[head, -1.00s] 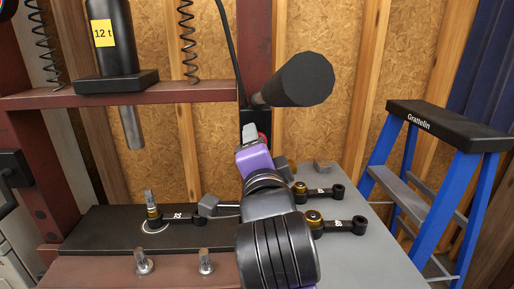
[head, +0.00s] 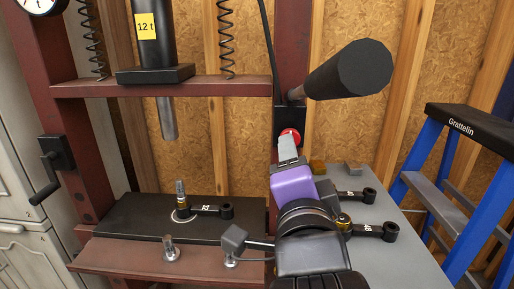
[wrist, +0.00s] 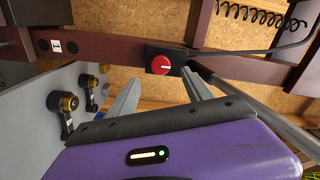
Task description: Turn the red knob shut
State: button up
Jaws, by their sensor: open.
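The red knob (head: 290,136) sits on the dark maroon post of the press, just beyond the fingertips in the head view. In the wrist view the round red knob (wrist: 160,65) is on a black plate, with a pale line across its face. My gripper (head: 287,150) reaches up toward it, with its purple body below. In the wrist view my gripper (wrist: 161,79) is open and empty, its two grey fingers spread to either side below the knob. The fingers look apart from the knob, but the exact gap is hard to tell.
A black pump handle (head: 350,70) juts out above the knob. The press's 12 t cylinder (head: 155,35) is at left. Black link arms (head: 368,230) lie on the grey bench (head: 393,268) beside my arm. A blue ladder (head: 430,180) stands at right.

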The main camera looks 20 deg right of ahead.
jog(key=a+r+n+t+y, duration=0.3)
jog(key=a+r+n+t, duration=0.15)
jog(key=n, duration=0.25)
jog(key=s+a+f+n+y+p, duration=0.1)
jog(key=s+f+n+y, duration=0.2)
jog(key=f+n, duration=0.2)
jog(key=s+a+f+n+y, duration=0.1)
jog(key=s+f+n+y, duration=0.2)
jog(key=f+n, duration=0.25)
jog(key=s+d+f+g+h+p, duration=0.1)
jog(key=s+d+f+g, duration=0.1)
jog(key=s+f, duration=0.4)
jog(key=s+d+f+g+h+p, duration=0.1)
jog(key=s+d+f, duration=0.3)
jog(key=s, duration=0.9)
jog(key=s+d+f+g+h+p, duration=0.1)
jog(key=s+d+f+g, duration=0.2)
jog(key=s+f, duration=0.6)
jog(key=shift+s+d+f+g+p, duration=0.2)
jog(key=shift+s+g+p, duration=0.2)
jog(key=shift+s, duration=0.3)
jog(key=shift+a, duration=0.1)
